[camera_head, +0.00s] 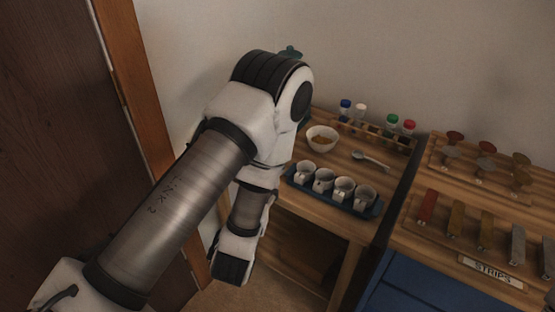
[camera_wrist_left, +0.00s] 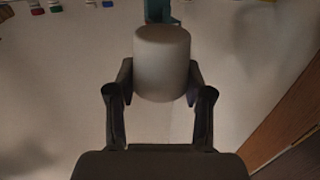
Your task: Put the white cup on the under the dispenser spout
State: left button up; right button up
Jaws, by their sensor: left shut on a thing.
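A white cup (camera_wrist_left: 162,62) is between the two dark fingers of my left gripper (camera_wrist_left: 160,84) in the left wrist view. The gripper is shut on the cup's sides. Behind the cup, a teal thing (camera_wrist_left: 158,10), perhaps part of the dispenser, shows at the top of that view. The held cup and the left gripper's fingers are hidden in the head view. The spout cannot be made out. My right gripper is in neither view.
A wooden table holds a blue tray (camera_head: 300,185) with several cups, a white bowl (camera_head: 322,139), a spoon (camera_head: 371,158) and a rack of capped bottles (camera_head: 376,136). A second table with a "STRIPS" sign (camera_head: 492,271) stands right. A brown door (camera_head: 50,120) is left.

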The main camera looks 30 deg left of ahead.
pick_arm(q)
jog(key=shift+s+a+f+n+y+b, duration=0.15)
jog(key=shift+a+f+n+y+b, duration=0.15)
jog(key=shift+a+f+b, duration=0.25)
jog(key=shift+a+r, duration=0.1)
jog(key=shift+a, duration=0.15)
jog(key=shift+r, duration=0.3)
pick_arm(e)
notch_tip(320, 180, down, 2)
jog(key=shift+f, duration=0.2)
pick_arm(q)
jog(key=shift+w+a+f, duration=0.1)
jog(key=shift+w, duration=0.2)
jog(key=a+x, duration=0.1)
jog(key=x, duration=0.4)
jog(key=a+x, duration=0.1)
jog(key=x, duration=0.4)
jog(key=s+a+f+x, duration=0.1)
jog(key=x, duration=0.4)
jog(key=shift+f+p, duration=0.15)
jog(key=shift+p, duration=0.25)
notch_tip(320, 180, down, 3)
jog(key=shift+w+a+f, duration=0.1)
jog(key=shift+a+f, duration=0.1)
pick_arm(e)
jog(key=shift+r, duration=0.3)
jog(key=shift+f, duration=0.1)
